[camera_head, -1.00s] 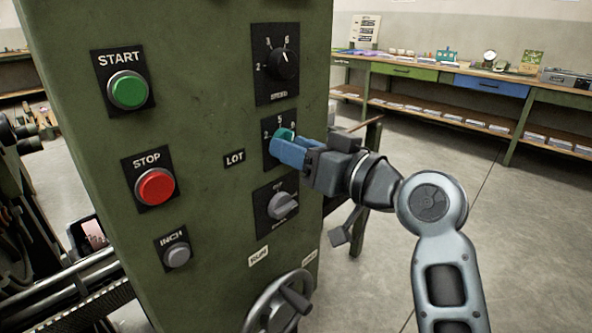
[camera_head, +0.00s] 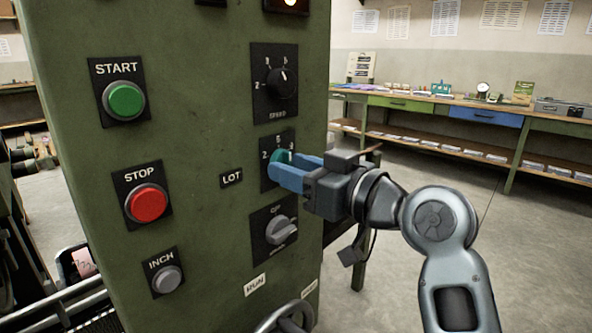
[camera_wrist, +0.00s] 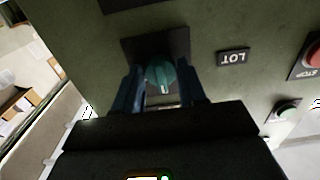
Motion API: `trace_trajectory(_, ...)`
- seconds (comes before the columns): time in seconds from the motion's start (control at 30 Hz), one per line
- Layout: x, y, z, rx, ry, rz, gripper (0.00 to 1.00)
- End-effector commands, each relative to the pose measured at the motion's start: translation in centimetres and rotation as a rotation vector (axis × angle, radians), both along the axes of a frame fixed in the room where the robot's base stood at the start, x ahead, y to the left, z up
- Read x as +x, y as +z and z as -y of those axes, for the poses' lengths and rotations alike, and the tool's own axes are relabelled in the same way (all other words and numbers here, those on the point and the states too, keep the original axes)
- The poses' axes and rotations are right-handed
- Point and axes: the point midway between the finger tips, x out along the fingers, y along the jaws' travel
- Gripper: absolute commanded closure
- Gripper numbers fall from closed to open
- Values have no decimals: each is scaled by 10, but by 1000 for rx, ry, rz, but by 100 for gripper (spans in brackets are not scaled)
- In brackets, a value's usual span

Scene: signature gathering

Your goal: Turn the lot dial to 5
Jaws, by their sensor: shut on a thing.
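The lot dial (camera_head: 281,156) is a teal knob on a black plate, right of the LOT label (camera_head: 231,178) on the green panel. A 2 shows at its left and a 5 above; the right side is partly hidden. My gripper (camera_head: 284,172) is shut on the dial, its blue fingers reaching in from the right. In the wrist view the dial (camera_wrist: 160,74) sits between the two fingers, with a pale pointer line on its face. I cannot tell exactly which number the pointer meets.
The speed dial (camera_head: 282,83) is just above, and a grey selector switch (camera_head: 281,229) just below. The START (camera_head: 125,101), STOP (camera_head: 146,203) and INCH (camera_head: 166,279) buttons are at left. A handwheel (camera_head: 290,318) juts out below. Open floor lies right.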

Motion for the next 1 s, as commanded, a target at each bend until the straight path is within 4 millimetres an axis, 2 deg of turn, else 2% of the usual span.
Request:
trace_trajectory(0.03,0,0,0,0,-1,0,57)
trace_trajectory(0.27,0,0,0,1,0,-1,36)
trace_trajectory(0.57,-2,0,3,1,-1,-1,36)
trace_trajectory(1.0,-40,0,53,1,-2,-1,36)
